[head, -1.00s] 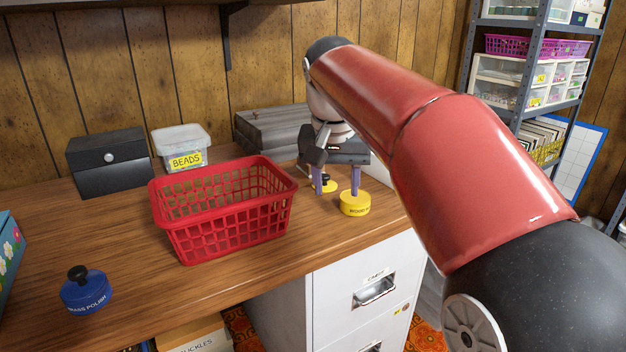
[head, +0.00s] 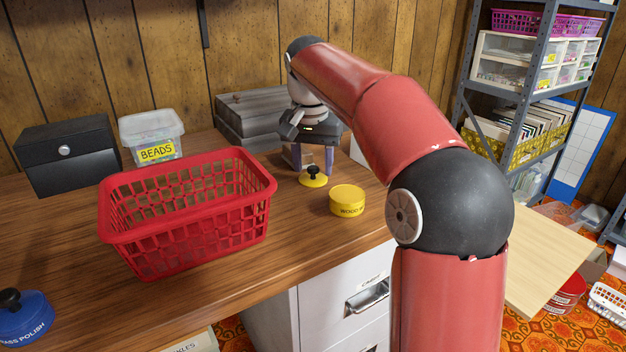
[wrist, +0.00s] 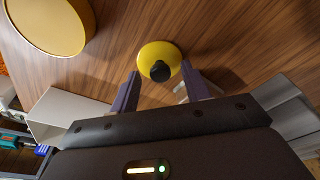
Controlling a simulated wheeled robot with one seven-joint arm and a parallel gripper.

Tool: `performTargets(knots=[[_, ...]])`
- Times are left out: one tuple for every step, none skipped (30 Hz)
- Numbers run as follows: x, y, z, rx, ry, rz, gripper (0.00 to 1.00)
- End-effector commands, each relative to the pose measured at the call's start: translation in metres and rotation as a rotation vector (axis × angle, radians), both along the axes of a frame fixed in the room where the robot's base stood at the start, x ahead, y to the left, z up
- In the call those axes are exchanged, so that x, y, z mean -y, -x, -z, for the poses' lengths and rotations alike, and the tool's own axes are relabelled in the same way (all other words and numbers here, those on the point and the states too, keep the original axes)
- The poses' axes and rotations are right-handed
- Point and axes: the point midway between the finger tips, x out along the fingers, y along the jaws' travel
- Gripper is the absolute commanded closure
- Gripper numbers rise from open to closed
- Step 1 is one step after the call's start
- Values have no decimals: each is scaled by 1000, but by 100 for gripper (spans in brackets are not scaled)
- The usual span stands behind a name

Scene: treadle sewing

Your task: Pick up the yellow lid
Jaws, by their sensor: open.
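The yellow lid (head: 313,181) is a small round disc with a black knob, lying on the wooden table (head: 100,255). My gripper (head: 314,168) is open above the table, just behind the lid in the head view. In the wrist view the lid (wrist: 160,57) lies just beyond and between the two purple fingertips (wrist: 160,85), with its black knob toward my gripper. Nothing is held. The yellow tin (head: 347,202), labelled wood something, stands on the table right of and nearer than the lid. It also shows at the top left of the wrist view (wrist: 50,22).
A red basket (head: 190,243) stands left of the lid. A beads box (head: 152,135), a black box (head: 70,155) and a grey stack (head: 243,115) stand at the back. The table's right edge is near the yellow tin.

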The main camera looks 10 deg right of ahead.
Motion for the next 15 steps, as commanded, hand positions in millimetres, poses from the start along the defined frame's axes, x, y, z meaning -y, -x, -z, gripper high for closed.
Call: performTargets(knots=[[0,0,2,0,0,0,53],[0,0,2,0,0,0,53],[0,0,2,0,0,0,53],[0,0,2,1,0,0,53],[0,0,2,1,0,0,53],[0,0,2,1,0,0,53],[0,0,2,1,0,0,53],[0,0,2,1,1,-1,57],[0,0,1,1,1,-1,62],[0,0,1,1,1,-1,66],[0,0,1,1,1,-1,70],[0,0,1,1,1,-1,75],[0,0,1,1,1,-1,79],[0,0,1,1,1,-1,83],[0,0,1,1,1,-1,88]])
